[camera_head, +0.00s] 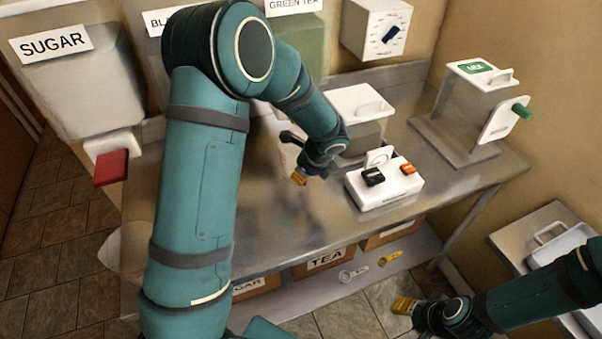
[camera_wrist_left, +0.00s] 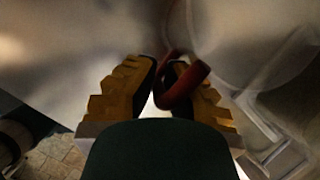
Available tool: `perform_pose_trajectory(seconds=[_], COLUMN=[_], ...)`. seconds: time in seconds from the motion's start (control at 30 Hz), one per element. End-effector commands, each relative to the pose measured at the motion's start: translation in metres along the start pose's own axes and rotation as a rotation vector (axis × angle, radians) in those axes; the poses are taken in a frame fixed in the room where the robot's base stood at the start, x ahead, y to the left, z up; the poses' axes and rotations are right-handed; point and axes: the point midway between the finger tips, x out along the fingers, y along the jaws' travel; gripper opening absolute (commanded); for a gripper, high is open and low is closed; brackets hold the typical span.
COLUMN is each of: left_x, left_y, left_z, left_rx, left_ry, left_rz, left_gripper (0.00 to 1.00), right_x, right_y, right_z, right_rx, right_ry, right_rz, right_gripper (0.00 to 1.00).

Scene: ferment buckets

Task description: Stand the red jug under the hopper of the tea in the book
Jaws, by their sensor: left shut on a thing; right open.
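My left gripper (camera_head: 299,177) is over the steel counter, mostly hidden by its own wrist. In the left wrist view its yellow fingers (camera_wrist_left: 160,95) are shut on a dark red curved handle (camera_wrist_left: 185,92), which looks like the red jug's. No book is clearly visible. My right gripper (camera_head: 405,306) is open and empty at the lower right, beyond the counter's front edge.
A white device with black and orange switches (camera_head: 385,187) sits at the counter's front. Behind it is a white lidded box (camera_head: 360,108). A green-labelled machine (camera_head: 474,100) stands at the right. Labelled crates, including TEA (camera_head: 325,262), are on the shelf below.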

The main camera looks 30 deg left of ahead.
Motion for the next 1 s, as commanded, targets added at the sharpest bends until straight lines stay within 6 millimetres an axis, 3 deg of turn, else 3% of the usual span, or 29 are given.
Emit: perform_pose_trajectory(seconds=[0.07,0.2,0.6,0.63,0.7,1.0], left_x=[0.005,0.017,0.021,0.021,0.021,0.019], left_y=[-0.007,-0.006,-0.006,-0.006,-0.006,-0.006], left_z=[0.011,0.004,0.003,0.003,0.003,0.003], left_rx=[-0.003,0.002,0.001,0.001,0.001,0.001], left_ry=[-0.001,0.0,0.0,0.0,0.0,0.0], left_rz=[0.001,0.0,0.0,0.0,0.0,0.0], left_gripper=[0.0,0.0,0.0,0.16,0.34,0.34], right_x=[-0.002,0.002,0.004,0.004,0.003,0.002], right_y=[-0.001,0.001,0.001,0.001,0.001,0.001], right_z=[-0.001,0.0,0.002,0.002,0.002,0.001], right_rx=[0.0,0.0,-0.001,-0.001,-0.001,-0.001], right_ry=[0.001,-0.001,-0.003,-0.004,-0.004,-0.003], right_rz=[0.0,0.0,0.0,0.0,0.0,0.0], right_gripper=[0.47,0.47,0.47,0.47,0.47,0.47])
